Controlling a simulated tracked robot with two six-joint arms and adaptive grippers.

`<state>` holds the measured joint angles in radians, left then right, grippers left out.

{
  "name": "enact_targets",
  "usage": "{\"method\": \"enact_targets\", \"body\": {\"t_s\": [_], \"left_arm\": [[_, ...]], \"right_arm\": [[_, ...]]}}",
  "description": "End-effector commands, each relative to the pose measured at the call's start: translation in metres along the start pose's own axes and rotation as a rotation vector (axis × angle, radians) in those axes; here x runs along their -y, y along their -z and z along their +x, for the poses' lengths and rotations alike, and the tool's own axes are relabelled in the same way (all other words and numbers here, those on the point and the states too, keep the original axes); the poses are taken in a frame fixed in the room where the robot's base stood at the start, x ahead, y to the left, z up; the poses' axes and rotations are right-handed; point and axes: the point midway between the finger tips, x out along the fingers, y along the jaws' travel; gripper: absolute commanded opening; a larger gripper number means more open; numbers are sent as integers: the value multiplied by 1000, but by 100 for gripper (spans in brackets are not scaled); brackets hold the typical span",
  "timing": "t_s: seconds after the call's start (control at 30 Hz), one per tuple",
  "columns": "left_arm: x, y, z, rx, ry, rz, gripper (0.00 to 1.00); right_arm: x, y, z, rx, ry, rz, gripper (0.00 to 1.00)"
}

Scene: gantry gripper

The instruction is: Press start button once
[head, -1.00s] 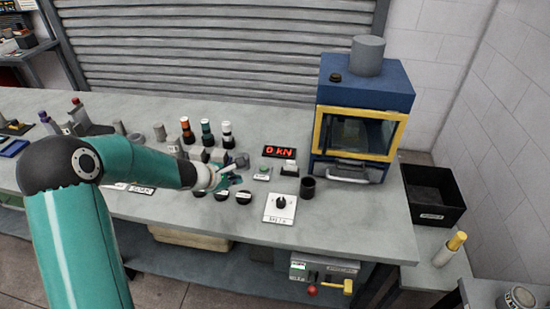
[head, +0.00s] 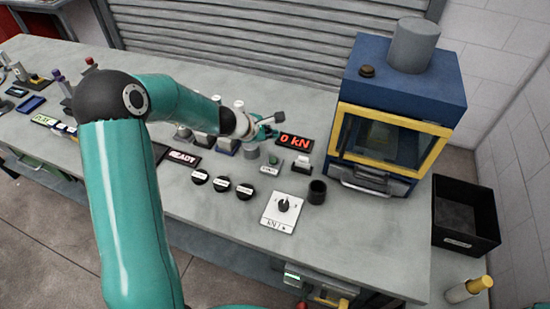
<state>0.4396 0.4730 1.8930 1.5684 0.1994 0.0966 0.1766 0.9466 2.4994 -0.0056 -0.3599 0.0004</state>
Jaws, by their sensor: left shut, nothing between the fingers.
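The start button is a small green button on a pale labelled box (head: 270,168), on the grey bench in front of the red display; its label is too small to read surely. My left gripper (head: 271,133) is shut and empty. It is just behind and above the button in the head view, close to the display's left end. I see no contact with the button, and the exact height gap is hard to tell. My right gripper is not in view.
The display (head: 294,141) reads 0 kN. A READY sign (head: 182,157), black knobs (head: 221,184), a dial plate (head: 282,212), a dark cup (head: 317,192) and a small white-topped block (head: 302,164) surround the button. The blue and yellow press (head: 405,84) stands at right.

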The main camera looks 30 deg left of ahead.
Motion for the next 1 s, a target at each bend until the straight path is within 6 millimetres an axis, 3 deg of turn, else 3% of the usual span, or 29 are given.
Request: {"method": "enact_targets", "body": {"t_s": [0.27,0.8,1.0], "left_arm": [[5,4,8,1,2,2,0],[40,38,54,1,1,2,0],[45,44,62,1,1,1,0]], "right_arm": [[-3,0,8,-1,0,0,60],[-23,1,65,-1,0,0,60],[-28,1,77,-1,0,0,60]]}}
